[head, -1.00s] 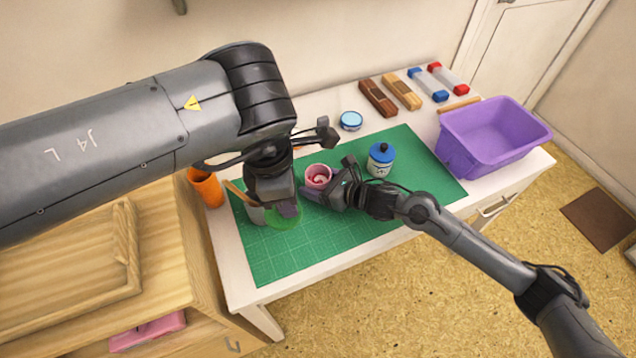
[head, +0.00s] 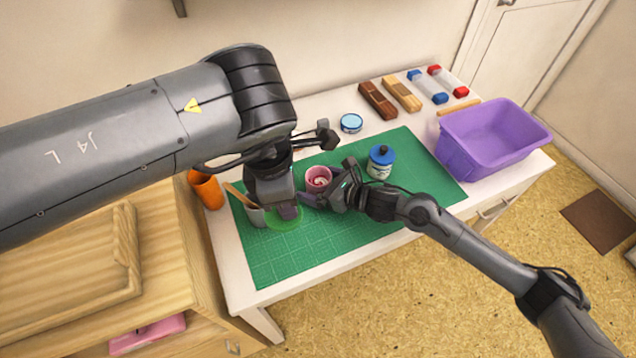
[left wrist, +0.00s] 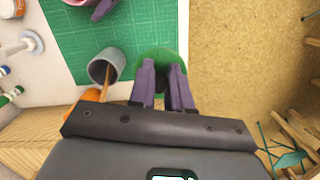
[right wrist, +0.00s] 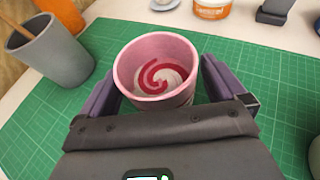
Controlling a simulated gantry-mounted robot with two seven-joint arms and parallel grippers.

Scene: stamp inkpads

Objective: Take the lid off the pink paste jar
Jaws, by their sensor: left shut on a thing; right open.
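The pink paste jar (head: 319,173) stands uncovered on the green cutting mat. The right wrist view shows the jar (right wrist: 181,91) with a red and white swirl inside. My right gripper (right wrist: 155,80) is open, with a finger on each side of the jar. It also shows at the jar in the head view (head: 326,192). My left gripper (left wrist: 163,70) is shut on a round green lid (left wrist: 160,56), left of the jar in the head view (head: 284,222). The lid is low over the mat; I cannot tell whether it touches. The fingers hide its middle.
A grey cup (left wrist: 105,68) with a wooden tool stands close beside the lid. A blue-lidded jar (head: 380,165) stands right of my right gripper. A purple bin (head: 470,160) is at the table's right end. The mat's front part (head: 290,260) is clear.

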